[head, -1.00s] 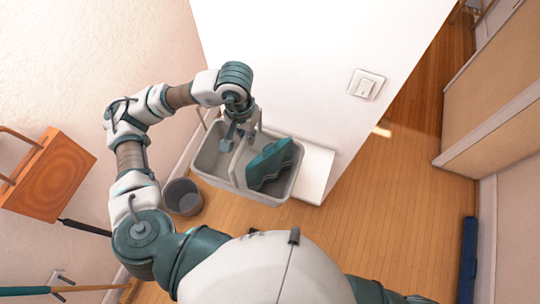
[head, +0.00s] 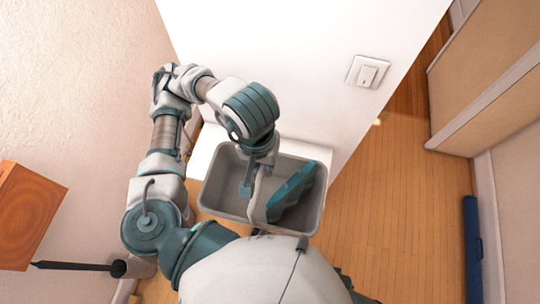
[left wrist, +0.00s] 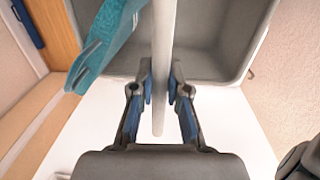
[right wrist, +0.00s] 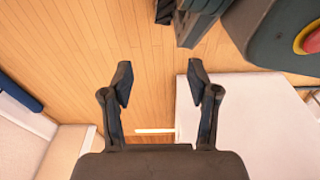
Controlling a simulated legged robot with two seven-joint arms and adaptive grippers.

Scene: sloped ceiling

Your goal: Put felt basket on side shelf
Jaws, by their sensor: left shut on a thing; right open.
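The grey felt basket (head: 220,198) hangs in front of the white wall in the head view, with a pale bar across its middle and a teal ridged object (head: 292,190) inside. My left gripper (head: 262,165) is shut on the bar from above. The left wrist view shows its fingers (left wrist: 160,88) on both sides of the bar (left wrist: 163,45), with the basket wall (left wrist: 215,65) beyond. My right gripper (right wrist: 160,76) is open and empty above the wooden floor. An orange wooden shelf-like block (head: 28,215) is at the far left; I cannot tell whether it is the side shelf.
A white ledge (head: 208,145) shows behind and below the basket. A light switch (head: 368,72) is on the white wall. A black rod (head: 75,266) crosses the lower left. A dark blue roll (head: 472,245) stands at the right. The wooden floor (head: 400,215) is clear between.

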